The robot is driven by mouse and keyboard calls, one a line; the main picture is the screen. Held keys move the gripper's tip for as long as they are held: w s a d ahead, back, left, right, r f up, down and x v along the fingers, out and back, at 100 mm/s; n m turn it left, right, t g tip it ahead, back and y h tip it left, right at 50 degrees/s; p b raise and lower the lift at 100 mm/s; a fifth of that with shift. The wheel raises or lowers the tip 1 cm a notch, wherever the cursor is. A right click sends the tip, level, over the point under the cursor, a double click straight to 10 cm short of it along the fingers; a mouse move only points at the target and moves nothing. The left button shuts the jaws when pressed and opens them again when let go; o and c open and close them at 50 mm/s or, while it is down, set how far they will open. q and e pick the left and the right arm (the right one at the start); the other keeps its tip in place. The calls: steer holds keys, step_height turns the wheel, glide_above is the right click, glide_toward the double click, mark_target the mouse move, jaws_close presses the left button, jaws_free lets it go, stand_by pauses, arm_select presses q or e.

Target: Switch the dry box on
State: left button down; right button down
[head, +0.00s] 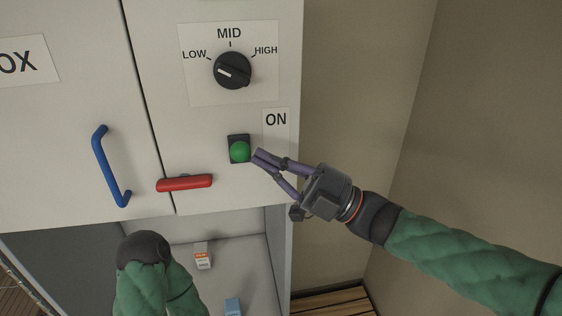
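The dry box (150,60) is a pale cabinet; part of a sign ending in "OX" shows at the far left. A round green button (240,151) on a dark square plate sits low on its right panel, beside a label reading "ON" (276,120). My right gripper (260,158) reaches in from the right. Its fingers converge, and the tips look shut and empty. The tips are just right of the button; I cannot tell whether they touch it. My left gripper is not in view; only part of my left arm shows at the bottom.
A black knob (232,71) marked LOW, MID, HIGH is above the button, its white mark toward the LOW side. A red handle (184,183) is lower left of the button. A blue handle (111,166) is on the left door. Small boxes (202,256) lie below.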

stand_by(0.3)
steer(key=shift+w+a+r+m+t+h+p, duration=0.1)
steer(key=shift+r+m+t+h+p, duration=0.25)
steer(key=shift+r+m, duration=0.3)
